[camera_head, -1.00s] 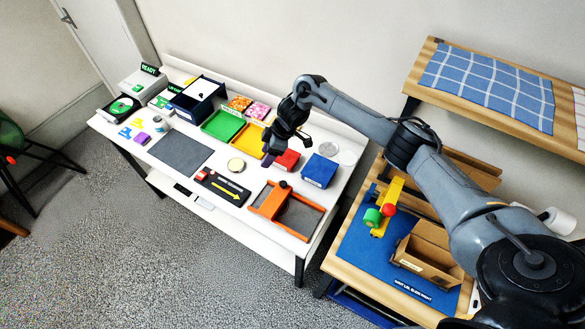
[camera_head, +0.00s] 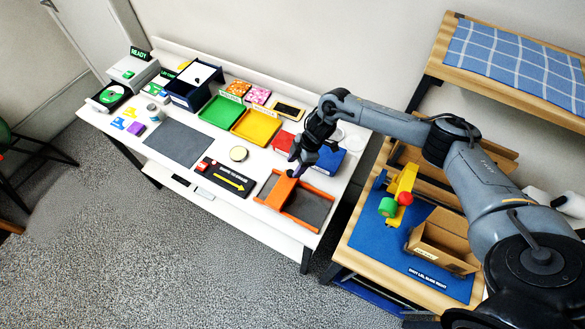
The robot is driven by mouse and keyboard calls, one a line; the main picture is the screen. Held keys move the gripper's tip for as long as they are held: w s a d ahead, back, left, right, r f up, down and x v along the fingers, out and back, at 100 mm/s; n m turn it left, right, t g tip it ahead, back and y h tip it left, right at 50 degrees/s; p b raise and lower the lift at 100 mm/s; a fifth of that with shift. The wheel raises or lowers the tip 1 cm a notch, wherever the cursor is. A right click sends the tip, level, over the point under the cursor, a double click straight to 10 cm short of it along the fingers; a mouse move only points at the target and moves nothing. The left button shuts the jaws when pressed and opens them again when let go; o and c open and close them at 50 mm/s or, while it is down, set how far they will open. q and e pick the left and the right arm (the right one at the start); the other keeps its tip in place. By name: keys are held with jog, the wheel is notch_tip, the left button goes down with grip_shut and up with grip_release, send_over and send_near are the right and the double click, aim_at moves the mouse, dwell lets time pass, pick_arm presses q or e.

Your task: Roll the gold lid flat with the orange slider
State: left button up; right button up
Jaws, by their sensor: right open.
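The orange slider (camera_head: 282,190) is a crossbar on an orange frame around a dark grey bed, at the front right of the white table. Its dark knob is partly hidden by my gripper. A round gold disc, seemingly the gold lid (camera_head: 239,153), lies flat on the table to the left of the frame, behind the black board with a yellow arrow. My right gripper (camera_head: 294,170) is open and points down close over the slider's knob; I cannot tell whether it touches. My left gripper is not in view.
A blue box (camera_head: 329,161) and a red box (camera_head: 282,142) stand close behind my right gripper. Yellow (camera_head: 257,126) and green (camera_head: 219,112) trays lie further back. A grey mat (camera_head: 178,144) is bare. A cardboard box (camera_head: 443,242) stands on the wooden table at right.

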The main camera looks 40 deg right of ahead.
aim_at(290, 172)
jog(key=shift+x, duration=1.55)
jog(key=shift+c, duration=0.3)
grip_shut()
jog(key=shift+w, duration=0.15)
